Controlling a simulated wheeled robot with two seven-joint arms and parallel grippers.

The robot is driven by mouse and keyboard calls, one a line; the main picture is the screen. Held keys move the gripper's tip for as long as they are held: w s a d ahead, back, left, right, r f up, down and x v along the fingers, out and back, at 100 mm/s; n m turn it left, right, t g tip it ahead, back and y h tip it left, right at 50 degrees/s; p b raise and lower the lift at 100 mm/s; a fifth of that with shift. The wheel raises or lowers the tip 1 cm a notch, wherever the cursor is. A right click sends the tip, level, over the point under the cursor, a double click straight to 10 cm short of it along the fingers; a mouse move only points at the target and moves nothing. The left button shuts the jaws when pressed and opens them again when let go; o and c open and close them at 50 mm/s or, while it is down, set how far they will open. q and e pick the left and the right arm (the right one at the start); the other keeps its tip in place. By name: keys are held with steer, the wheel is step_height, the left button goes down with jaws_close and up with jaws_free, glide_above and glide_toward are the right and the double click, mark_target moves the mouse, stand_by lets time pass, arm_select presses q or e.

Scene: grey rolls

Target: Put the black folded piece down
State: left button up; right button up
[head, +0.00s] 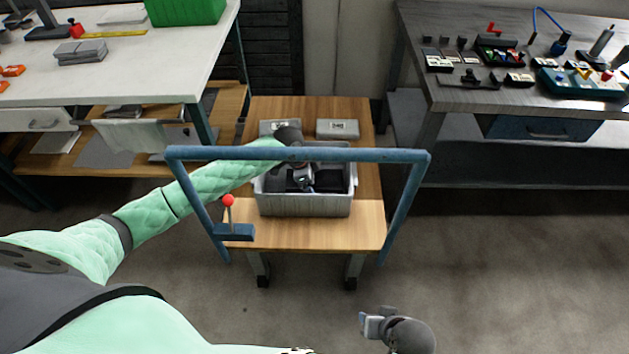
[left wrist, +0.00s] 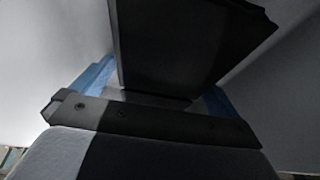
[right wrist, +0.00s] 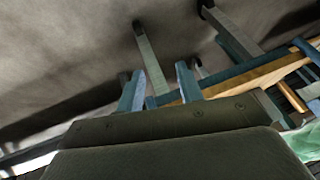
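The black folded piece (head: 325,182) is a dark shape inside the grey bin (head: 305,204) on the wooden cart. In the left wrist view a large black panel (left wrist: 185,40), which looks like this piece, stands close in front of the fingers. My left gripper (head: 304,180) reaches down into the bin at the piece. Its blue fingers (left wrist: 155,90) are wide apart, one on each side of the panel's near edge. Contact is hard to see. My right gripper (head: 372,325) is apart from the cart, in front of it. Its fingers (right wrist: 158,88) are apart with nothing between them.
The cart's blue handle bar (head: 300,155) crosses above the bin. A red-knobbed lever (head: 228,202) stands at its left. Two grey boxes (head: 338,128) lie behind the bin. A white table (head: 120,75) stands left, a dark workbench (head: 480,97) right. Floor at front right is clear.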

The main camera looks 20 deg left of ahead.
arm_select(q)
steer(key=shift+r, duration=0.1)
arm_select(e)
steer(key=shift+w, duration=0.1)
arm_select(q)
steer(key=shift+a+r, duration=0.15)
steer(key=shift+r, duration=0.15)
steer(key=v, duration=0.9)
steer(key=shift+a+r+b, duration=0.15)
steer(key=shift+r+b, duration=0.15)
steer(key=shift+r, duration=0.05)
steer(key=shift+v, duration=0.85)
arm_select(e)
steer(key=shift+a+f, duration=0.15)
steer(key=shift+f, duration=1.55)
arm_select(q)
steer(key=shift+s, duration=0.1)
arm_select(e)
steer(key=shift+w+r, duration=0.15)
steer(key=shift+r, duration=0.05)
